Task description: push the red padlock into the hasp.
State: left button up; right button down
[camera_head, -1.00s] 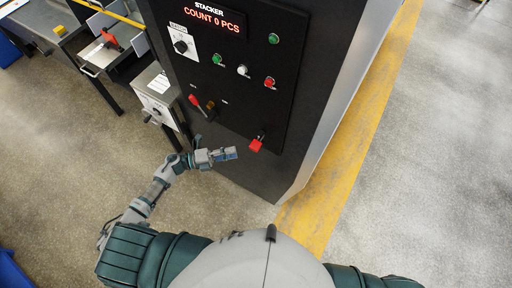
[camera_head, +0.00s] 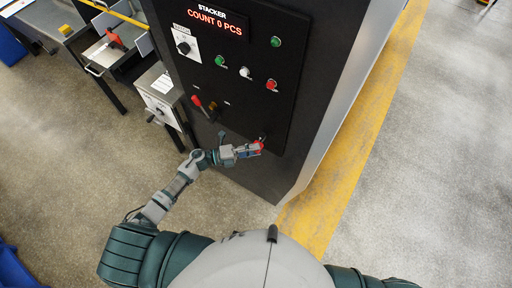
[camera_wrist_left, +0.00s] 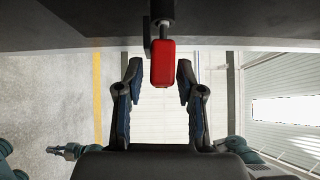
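The red padlock (camera_head: 260,145) hangs at the lower part of the black control panel in the head view, partly hidden by my left gripper. In the left wrist view the red padlock (camera_wrist_left: 163,63) hangs below a dark shackle and hasp (camera_wrist_left: 162,20). My left gripper (camera_head: 250,150) is at the padlock. In the wrist view its two fingers (camera_wrist_left: 158,84) are spread, one on each side of the padlock, with gaps between them and it.
The black stacker cabinet (camera_head: 265,90) carries green, white and red buttons and a red-handled lever (camera_head: 197,101) left of the padlock. A grey machine with a table (camera_head: 105,50) stands at the left. Open floor (camera_head: 420,170) lies to the right.

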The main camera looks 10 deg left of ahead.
pick_arm(q)
grip_shut()
jog(key=shift+s+a+f+p, duration=0.1)
jog(key=shift+s+a+p, duration=0.15)
jog(key=shift+s, duration=0.55)
jog(key=shift+s+a+r+p, duration=0.1)
jog(key=shift+s+a+p, duration=0.2)
jog(key=shift+s, duration=0.45)
jog(key=shift+s+a+f+p, duration=0.1)
jog(key=shift+s+a, duration=0.25)
jog(key=shift+s, duration=0.45)
jog(key=shift+c, duration=2.2)
grip_release()
grip_shut()
